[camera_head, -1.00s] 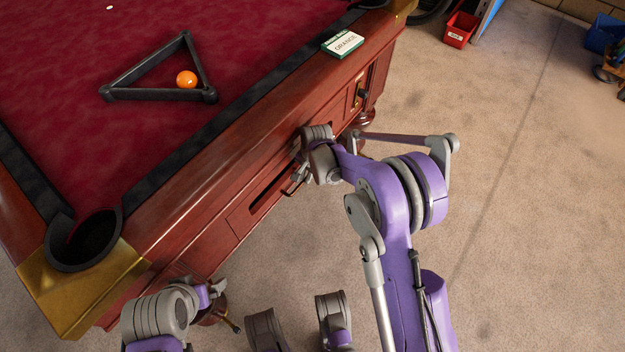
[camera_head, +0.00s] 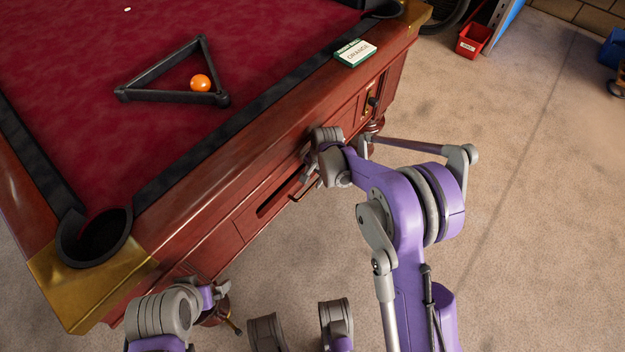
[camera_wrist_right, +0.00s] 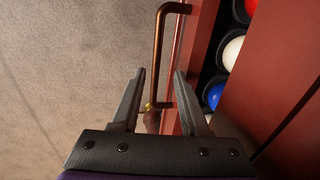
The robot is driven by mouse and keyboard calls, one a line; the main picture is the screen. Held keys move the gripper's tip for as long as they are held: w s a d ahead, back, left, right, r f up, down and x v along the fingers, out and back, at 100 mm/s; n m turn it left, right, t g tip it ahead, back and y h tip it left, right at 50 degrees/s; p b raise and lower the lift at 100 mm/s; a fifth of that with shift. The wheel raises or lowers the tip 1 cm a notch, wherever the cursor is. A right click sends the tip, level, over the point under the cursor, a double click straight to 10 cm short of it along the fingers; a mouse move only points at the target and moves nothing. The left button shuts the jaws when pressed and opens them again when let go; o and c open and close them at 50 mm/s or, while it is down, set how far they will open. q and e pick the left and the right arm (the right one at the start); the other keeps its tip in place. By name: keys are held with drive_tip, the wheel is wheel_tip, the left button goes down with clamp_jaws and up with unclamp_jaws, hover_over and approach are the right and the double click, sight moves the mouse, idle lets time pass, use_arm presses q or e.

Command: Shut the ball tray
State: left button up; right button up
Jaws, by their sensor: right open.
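The ball tray (camera_wrist_right: 201,45) is in the side of the pool table and stands out a little. In the right wrist view a gap behind its red front shows a blue ball (camera_wrist_right: 215,95), a white ball (camera_wrist_right: 233,52) and part of a red ball in dark slots. Its brass handle (camera_wrist_right: 158,55) lies between and just beyond the tips of my right gripper (camera_wrist_right: 160,76), which is open. In the head view my right gripper (camera_head: 309,180) is at the table side, partly hidden by its wrist. My left gripper (camera_head: 212,296) is low by the table corner, its fingers unclear.
The pool table's red cloth (camera_head: 90,55) holds a black triangle (camera_head: 165,97) with an orange ball (camera_head: 200,83). A card box (camera_head: 355,53) lies on the rail. A red bin (camera_head: 473,41) stands on the floor.

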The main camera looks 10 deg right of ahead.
use_arm(q)
wheel_tip(320, 180, up, 2)
drive_tip(key=shift+s+r+p, duration=0.15)
drive_tip(key=shift+r+p, duration=0.1)
drive_tip(key=shift+p, duration=0.65)
use_arm(e)
wheel_tip(320, 180, up, 8)
drive_tip(key=s+d, duration=0.1)
drive_tip(key=shift+s+r, duration=0.15)
drive_tip(key=shift+r, duration=0.1)
